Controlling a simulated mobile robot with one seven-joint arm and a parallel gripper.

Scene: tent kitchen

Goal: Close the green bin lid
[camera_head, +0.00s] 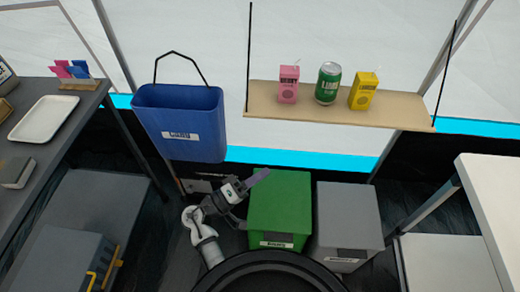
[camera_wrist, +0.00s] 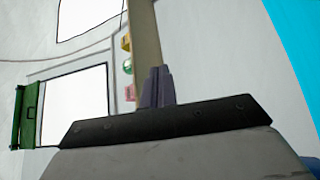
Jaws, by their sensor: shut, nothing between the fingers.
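The green bin (camera_head: 282,205) stands on the floor below the shelf, with a label low on its front. Its green lid appears to lie flat across the top, with no visible opening. My gripper (camera_head: 262,175) is at the bin's back left upper edge, its purple fingers together and empty. Whether it touches the lid cannot be told. In the wrist view the fingers (camera_wrist: 158,86) point up toward the shelf, and the green bin is not clearly seen there.
A grey lidded bin (camera_head: 348,222) stands close on the right. A blue bin (camera_head: 180,115) hangs at the left. A wooden shelf (camera_head: 400,108) above holds a pink carton (camera_head: 288,84), a green can (camera_head: 328,83) and a yellow carton (camera_head: 363,91). Tables flank both sides.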

